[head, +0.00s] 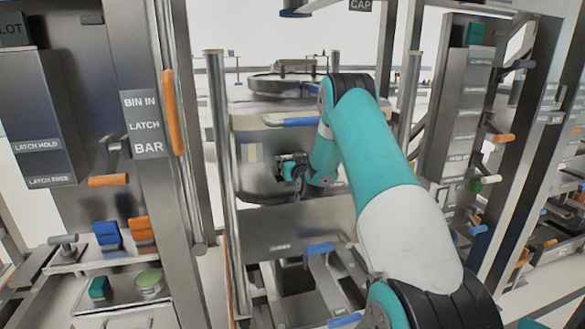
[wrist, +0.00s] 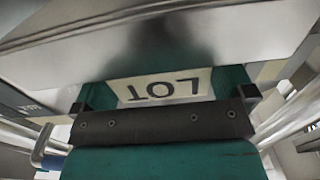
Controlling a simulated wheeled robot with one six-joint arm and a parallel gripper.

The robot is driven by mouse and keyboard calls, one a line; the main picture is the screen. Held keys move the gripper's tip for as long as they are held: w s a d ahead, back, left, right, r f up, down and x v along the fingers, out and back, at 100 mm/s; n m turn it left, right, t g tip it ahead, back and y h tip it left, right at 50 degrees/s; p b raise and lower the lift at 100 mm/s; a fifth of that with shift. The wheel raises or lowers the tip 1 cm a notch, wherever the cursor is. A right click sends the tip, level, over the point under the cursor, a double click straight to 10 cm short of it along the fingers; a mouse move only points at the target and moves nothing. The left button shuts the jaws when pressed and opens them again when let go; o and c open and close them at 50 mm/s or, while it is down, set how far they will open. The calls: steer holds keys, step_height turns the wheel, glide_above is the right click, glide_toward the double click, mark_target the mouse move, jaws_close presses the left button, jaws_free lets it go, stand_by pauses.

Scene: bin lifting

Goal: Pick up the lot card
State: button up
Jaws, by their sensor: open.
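The lot card (wrist: 165,88) is a pale card with dark letters LOT, upside down in the wrist view. It sits just below a broad grey metal surface. My gripper (wrist: 166,92) is open, with one teal finger to each side of the card. I cannot tell whether either finger touches it. In the head view my gripper (head: 284,166) is in front of the large metal bin (head: 262,118). The card cannot be made out for certain in the head view.
Upright metal posts (head: 217,150) flank the bin. A blue handle (head: 290,122) sticks out above my gripper, and another blue handle (head: 319,248) is below. At left are an orange bar (head: 173,112) and a shelf with blue and orange blocks (head: 107,233).

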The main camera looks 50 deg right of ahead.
steer(key=c, duration=0.7)
steer(key=shift+o, duration=0.2)
steer(key=shift+r, duration=0.15)
